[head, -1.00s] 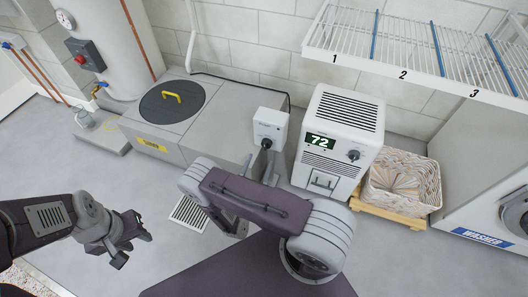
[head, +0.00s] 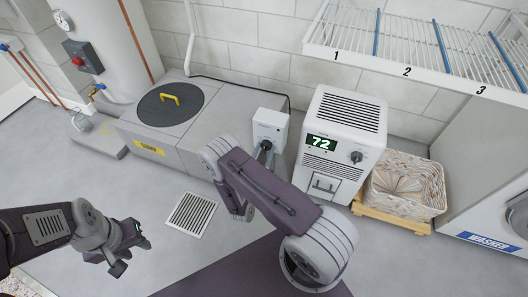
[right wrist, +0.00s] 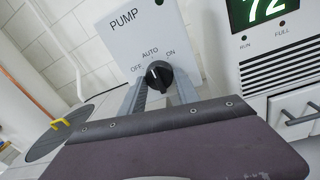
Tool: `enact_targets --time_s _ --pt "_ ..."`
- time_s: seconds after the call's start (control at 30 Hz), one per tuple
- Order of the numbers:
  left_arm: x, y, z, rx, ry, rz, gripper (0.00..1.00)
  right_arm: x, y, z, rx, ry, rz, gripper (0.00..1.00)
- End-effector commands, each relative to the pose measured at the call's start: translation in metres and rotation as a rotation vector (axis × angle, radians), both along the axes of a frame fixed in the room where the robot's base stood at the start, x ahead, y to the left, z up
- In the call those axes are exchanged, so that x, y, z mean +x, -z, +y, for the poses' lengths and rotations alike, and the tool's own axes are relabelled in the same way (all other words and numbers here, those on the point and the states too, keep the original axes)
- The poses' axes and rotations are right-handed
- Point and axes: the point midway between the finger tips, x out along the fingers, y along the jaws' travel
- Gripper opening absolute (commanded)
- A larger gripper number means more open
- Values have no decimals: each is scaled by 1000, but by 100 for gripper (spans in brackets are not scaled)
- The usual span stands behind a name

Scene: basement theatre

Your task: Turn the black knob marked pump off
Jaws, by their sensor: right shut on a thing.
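The black knob (right wrist: 154,75) sits on the white pump box (right wrist: 186,45), marked PUMP, with OFF, AUTO and ON around the knob. The knob's white mark points up, about toward AUTO. My right gripper (right wrist: 160,88) is shut on the knob, one finger on each side.
A white dehumidifier (head: 338,140) showing 72 stands right of the pump box, with its own black knob (head: 356,157). A basket (head: 405,184) and a washer (head: 490,200) are further right. A wire shelf (head: 420,50) hangs above. A floor grate (head: 191,215) lies in front.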

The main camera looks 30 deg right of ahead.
Motion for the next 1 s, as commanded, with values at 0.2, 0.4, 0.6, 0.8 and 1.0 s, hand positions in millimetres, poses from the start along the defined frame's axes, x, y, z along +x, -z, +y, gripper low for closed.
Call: enact_targets --time_s 0.2,0.4,0.6,0.8,1.0 --pt "0 -5 0 0 0 0 36 0 -1 0 -27 -1 33 0" --pt "0 -16 0 0 0 0 36 -1 -3 0 -105 -1 126 0" --pt "0 -28 0 0 0 0 36 -1 -3 0 -220 -1 259 0" --pt "0 -38 0 0 0 0 36 -1 -3 -1 -336 -2 397 0" --pt "0 -44 0 0 0 0 36 -2 -3 -1 -436 -2 514 0"
